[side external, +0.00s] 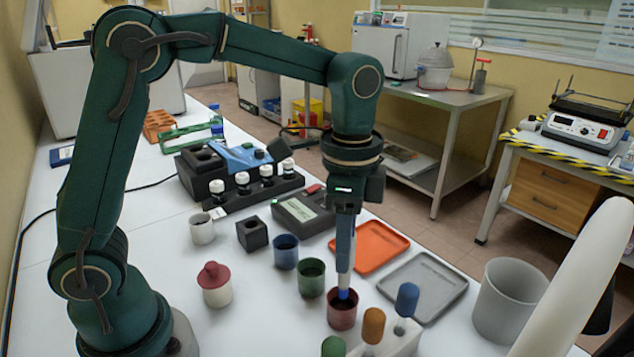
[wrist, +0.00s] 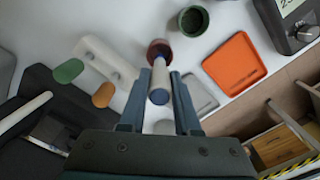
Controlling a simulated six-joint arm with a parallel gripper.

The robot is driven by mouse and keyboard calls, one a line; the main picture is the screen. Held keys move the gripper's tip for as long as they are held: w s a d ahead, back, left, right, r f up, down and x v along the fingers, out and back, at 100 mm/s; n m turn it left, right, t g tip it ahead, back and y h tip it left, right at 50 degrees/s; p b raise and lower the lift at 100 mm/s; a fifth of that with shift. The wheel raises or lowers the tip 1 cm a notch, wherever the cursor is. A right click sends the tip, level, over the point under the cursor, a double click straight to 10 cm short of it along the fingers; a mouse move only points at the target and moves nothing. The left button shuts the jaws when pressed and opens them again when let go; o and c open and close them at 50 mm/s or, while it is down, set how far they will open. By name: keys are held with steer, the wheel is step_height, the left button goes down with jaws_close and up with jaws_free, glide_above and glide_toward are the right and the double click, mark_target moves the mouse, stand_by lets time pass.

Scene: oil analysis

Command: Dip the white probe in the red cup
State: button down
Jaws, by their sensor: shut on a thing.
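The white probe (side external: 343,280) stands upright with its blue lower end down inside the mouth of the red cup (side external: 342,316). In the wrist view the probe (wrist: 160,76) shows end-on with a blue top and reaches toward the red cup (wrist: 154,45). My gripper (side external: 344,258) is shut on the probe above the cup; its two fingers (wrist: 159,90) flank the probe in the wrist view. The cup's inside is mostly hidden, so I cannot tell how deep the tip sits.
A green cup (side external: 311,278) and a blue cup (side external: 286,252) stand behind-left. A white rack (side external: 406,334) with green, orange and blue handles is close in front. An orange tray (side external: 370,245) and a grey tray (side external: 424,286) lie right. A grey beaker (side external: 508,300) stands farther right.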

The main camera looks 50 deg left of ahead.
steer(key=shift+r, duration=1.75)
